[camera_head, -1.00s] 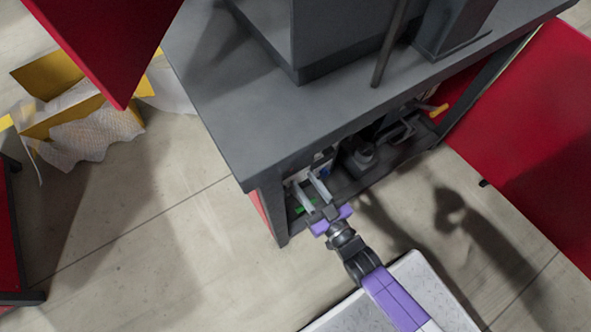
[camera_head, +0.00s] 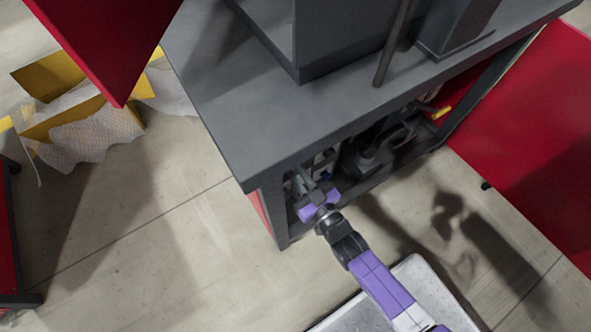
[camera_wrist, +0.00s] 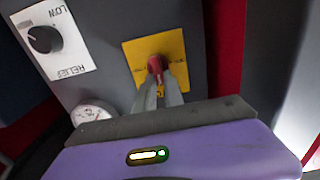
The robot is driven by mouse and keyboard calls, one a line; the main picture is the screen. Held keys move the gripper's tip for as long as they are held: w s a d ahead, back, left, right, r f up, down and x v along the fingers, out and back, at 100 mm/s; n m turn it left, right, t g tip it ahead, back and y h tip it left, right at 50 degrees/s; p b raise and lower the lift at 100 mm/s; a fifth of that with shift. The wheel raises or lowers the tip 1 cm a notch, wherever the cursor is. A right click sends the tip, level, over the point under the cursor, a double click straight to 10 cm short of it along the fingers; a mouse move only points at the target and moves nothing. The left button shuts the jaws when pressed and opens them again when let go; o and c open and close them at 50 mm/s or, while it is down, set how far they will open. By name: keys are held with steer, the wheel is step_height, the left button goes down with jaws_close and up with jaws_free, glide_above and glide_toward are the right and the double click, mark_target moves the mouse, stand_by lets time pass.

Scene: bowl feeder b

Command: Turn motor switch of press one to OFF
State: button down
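The motor switch (camera_wrist: 155,64) is a small red knob on a yellow square plate (camera_wrist: 176,47), set in a grey panel, in the wrist view. The grey fingers of my gripper (camera_wrist: 157,84) lie close on both sides of the red knob and appear shut on it. The fingers hide part of the knob and the lower plate, and the plate's lettering is too small to read. In the head view my gripper (camera_head: 312,184) reaches into the left end of the open bay under the grey press table (camera_head: 225,110). The switch cannot be made out there.
The table's edge overhangs my gripper. A red panel (camera_head: 530,130) stands right; a yellow box (camera_head: 50,75) lies left on the floor.

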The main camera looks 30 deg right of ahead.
steer(key=shift+n, duration=0.4)
steer(key=n+b, duration=0.2)
steer(key=n, duration=0.3)
steer(key=a+f+n+b, duration=0.1)
steer(key=n+b, duration=0.1)
steer(key=n, duration=0.4)
steer(key=n+b, duration=0.2)
steer(key=n, duration=0.4)
steer(key=shift+a+f, duration=0.3)
steer(key=shift+f, duration=0.05)
stand_by(0.4)
steer(key=c, duration=1.4)
jaws_free()
steer(key=shift+c, duration=0.2)
steer(key=shift+s, duration=0.15)
